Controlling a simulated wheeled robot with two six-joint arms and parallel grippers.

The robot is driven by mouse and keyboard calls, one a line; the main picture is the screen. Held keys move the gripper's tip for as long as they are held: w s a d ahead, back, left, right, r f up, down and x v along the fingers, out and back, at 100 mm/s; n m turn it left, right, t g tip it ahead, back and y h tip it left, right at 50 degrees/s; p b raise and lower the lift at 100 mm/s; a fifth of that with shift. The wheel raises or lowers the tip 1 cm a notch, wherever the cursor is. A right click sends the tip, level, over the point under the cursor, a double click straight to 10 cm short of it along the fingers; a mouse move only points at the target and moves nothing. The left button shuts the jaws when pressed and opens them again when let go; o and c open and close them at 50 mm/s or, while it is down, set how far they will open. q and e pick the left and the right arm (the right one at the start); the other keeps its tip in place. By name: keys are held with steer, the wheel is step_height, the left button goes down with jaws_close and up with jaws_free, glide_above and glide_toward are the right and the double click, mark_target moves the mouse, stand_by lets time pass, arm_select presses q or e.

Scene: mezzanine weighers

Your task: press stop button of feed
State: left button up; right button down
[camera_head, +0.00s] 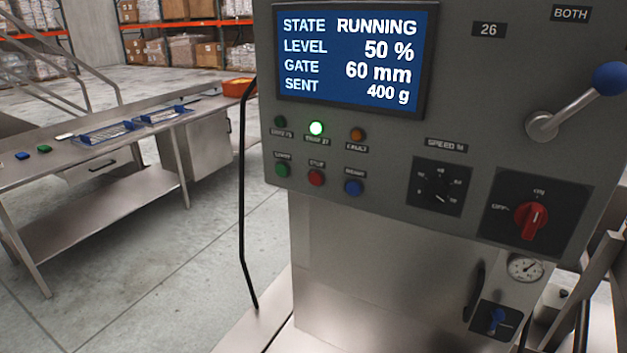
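The grey feed control panel (385,135) fills the right half of the head view, tilted a little. Its screen (352,55) reads STATE RUNNING, LEVEL 50 %, GATE 60 mm, SENT 400 g. The red button (316,178) sits in the lower row, with a small label above it that looks like STOP. A green button (282,170) is to its left and a blue button (353,187) to its right. Neither of my grippers is in view.
A speed dial (440,187), a red rotary switch (531,220) and a blue-knobbed lever (609,79) are on the panel's right. A black cable (242,200) hangs at its left. A steel table (100,140) with blue trays stands left, with open floor between.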

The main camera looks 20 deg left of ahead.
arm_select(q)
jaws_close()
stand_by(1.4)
